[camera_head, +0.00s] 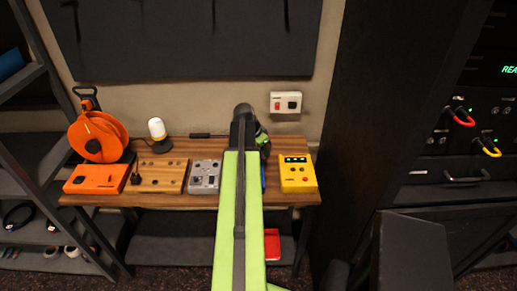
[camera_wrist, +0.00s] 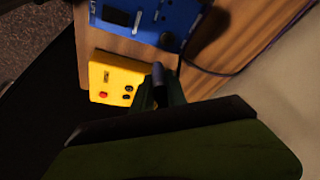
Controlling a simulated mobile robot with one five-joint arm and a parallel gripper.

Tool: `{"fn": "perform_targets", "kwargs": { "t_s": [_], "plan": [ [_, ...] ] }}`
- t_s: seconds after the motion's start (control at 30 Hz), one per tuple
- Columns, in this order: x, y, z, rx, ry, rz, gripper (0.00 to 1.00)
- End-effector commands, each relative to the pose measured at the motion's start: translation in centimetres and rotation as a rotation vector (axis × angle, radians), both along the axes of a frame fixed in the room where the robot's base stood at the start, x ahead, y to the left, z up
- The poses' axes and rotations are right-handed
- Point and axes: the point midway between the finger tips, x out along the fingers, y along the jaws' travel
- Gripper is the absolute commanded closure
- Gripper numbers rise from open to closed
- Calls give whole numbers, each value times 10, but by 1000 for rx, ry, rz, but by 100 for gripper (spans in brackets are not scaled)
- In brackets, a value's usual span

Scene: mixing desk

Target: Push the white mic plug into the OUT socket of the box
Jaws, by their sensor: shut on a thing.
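My gripper (camera_wrist: 168,82) is in the lower middle of the wrist view, jaws shut on a small greyish piece (camera_wrist: 158,88), seemingly the mic plug; the jaws hide most of it and it looks dark here. Its tip overlaps the edge of the yellow box (camera_wrist: 128,72) in the picture; I cannot tell whether they touch. A blue box (camera_wrist: 190,14) with dark openings lies above it in that view. In the head view my arm hides most of the blue box, and the yellow box (camera_head: 298,172) stands to its right. I cannot read any OUT label.
On the wooden desk (camera_head: 205,200) stand an orange box (camera_head: 93,181), a wooden board (camera_head: 164,173), a grey box (camera_head: 204,177), a cable reel (camera_head: 97,136) and a lamp (camera_head: 157,130). A dark cable (camera_wrist: 212,72) runs by the blue box. A dark rack (camera_head: 410,100) stands right.

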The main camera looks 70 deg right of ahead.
Motion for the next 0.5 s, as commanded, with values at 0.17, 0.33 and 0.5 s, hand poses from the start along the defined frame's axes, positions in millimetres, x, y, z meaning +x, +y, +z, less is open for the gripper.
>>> {"fn": "perform_targets", "kwargs": {
  "t_s": [0.17, 0.33, 0.5],
  "plan": [
    [-43, 10, 33, -1, 0, -3, 100],
    [-73, 15, 48, 0, 0, -1, 100],
    [-86, 16, 54, -1, -1, 0, 100]
  ]
}}
